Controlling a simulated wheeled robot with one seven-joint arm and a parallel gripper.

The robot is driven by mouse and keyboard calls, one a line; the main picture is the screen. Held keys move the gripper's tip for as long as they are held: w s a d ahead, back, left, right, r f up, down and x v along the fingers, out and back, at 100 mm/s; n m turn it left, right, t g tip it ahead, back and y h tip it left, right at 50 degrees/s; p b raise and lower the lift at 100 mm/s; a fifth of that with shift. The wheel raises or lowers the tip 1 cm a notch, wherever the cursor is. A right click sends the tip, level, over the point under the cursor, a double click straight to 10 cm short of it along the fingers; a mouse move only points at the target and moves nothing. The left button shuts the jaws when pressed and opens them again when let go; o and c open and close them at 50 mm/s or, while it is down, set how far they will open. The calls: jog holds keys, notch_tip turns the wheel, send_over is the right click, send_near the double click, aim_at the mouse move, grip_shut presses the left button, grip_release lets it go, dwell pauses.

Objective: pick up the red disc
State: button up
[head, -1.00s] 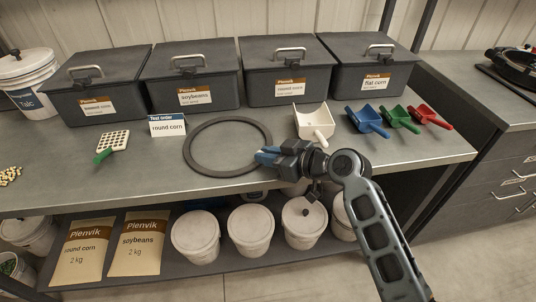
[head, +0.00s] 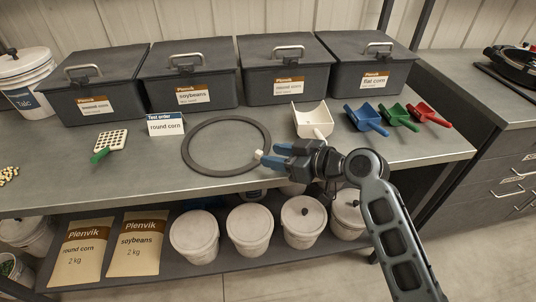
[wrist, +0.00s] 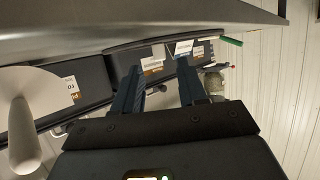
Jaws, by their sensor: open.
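I see no red disc in either view. The only red thing that I can make out is a red scoop (head: 428,113) at the right end of the table. My gripper (head: 271,156) is open near the table's front edge, by the lower right rim of a flat dark ring (head: 187,145). A small pale patch shows at its tip; I cannot tell what it is. In the wrist view, the two fingers of my gripper (wrist: 160,88) stand apart with nothing seen held between them.
A white scoop (head: 311,119), blue scoop (head: 366,119) and green scoop (head: 398,117) lie right of the ring. Several lidded dark bins (head: 190,82) line the back. A test order card (head: 165,125) and a green-handled seed plate (head: 112,140) are left. Buckets (head: 249,230) stand on the lower shelf.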

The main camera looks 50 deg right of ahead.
jog(key=v, duration=0.9)
jog(key=s+a+f+m+g+h, duration=0.1)
jog(key=s+a+f+m+h, duration=0.2)
jog(key=s+a+f, duration=0.5)
jog(key=s+a+r+t, duration=0.1)
jog(key=s+a+r, duration=0.3)
jog(key=s, duration=0.3)
jog(key=s+a+r+n+t+y, duration=0.1)
jog(key=s+a+r, duration=0.3)
jog(key=s, duration=0.3)
jog(key=shift+r+b, duration=0.3)
jog(key=shift+b, duration=0.15)
jog(key=shift+s+a+r, duration=0.3)
jog(key=shift+s+a, duration=0.05)
jog(key=shift+c, duration=0.3)
jog(key=shift+d, duration=0.1)
